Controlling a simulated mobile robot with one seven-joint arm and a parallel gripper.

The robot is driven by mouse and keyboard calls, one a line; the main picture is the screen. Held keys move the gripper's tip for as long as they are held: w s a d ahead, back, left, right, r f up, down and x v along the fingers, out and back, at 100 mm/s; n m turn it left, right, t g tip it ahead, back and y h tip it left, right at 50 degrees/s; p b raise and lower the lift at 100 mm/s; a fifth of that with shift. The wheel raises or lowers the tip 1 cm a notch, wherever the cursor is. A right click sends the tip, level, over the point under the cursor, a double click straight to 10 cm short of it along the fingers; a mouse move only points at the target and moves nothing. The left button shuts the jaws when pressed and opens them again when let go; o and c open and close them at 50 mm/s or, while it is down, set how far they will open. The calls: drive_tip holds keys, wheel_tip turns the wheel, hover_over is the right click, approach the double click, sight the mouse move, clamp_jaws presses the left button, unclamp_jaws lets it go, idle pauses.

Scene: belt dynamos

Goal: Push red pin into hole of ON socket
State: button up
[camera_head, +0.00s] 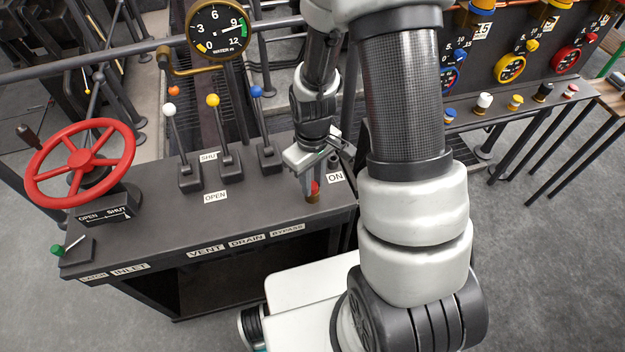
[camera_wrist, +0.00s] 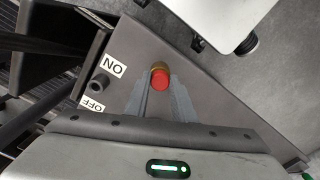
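The red pin (camera_head: 315,187) has a red head and a brass-coloured lower part, and stands upright at the right end of the dark console. It also shows in the wrist view (camera_wrist: 160,78). My gripper (camera_head: 310,185) points down, its fingers on both sides of the pin and appearing to touch it. The ON label (camera_head: 335,177) is just beside the pin and shows in the wrist view (camera_wrist: 113,65) near the OFF label (camera_wrist: 93,103). A dark round socket (camera_wrist: 98,86) lies between these labels. The pin's lower end is hidden; I cannot tell how deep it sits.
Levers with white (camera_head: 169,109), yellow (camera_head: 212,100) and blue (camera_head: 256,91) knobs stand left of my gripper. A red handwheel (camera_head: 81,163) is at the console's left end. A gauge (camera_head: 217,31) hangs behind. Another panel with coloured dials (camera_head: 510,68) is at right.

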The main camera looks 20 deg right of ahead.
sight(313, 185)
drive_tip(key=shift+r+p, duration=1.7)
drive_tip(key=shift+r, duration=0.6)
clamp_jaws()
drive_tip(key=w+d+r+p, duration=0.4)
drive_tip(key=w+d+r, duration=0.1)
drive_tip(key=w+d, duration=0.3)
drive_tip(key=shift+w+d, duration=0.25)
drive_tip(key=shift+f, duration=0.1)
drive_tip(key=shift+f+b, duration=2.05)
drive_tip(key=shift+f, duration=0.8)
drive_tip(key=shift+f+b, duration=1.35)
drive_tip(key=shift+f, duration=0.4)
drive_tip(key=o, duration=1.1)
unclamp_jaws()
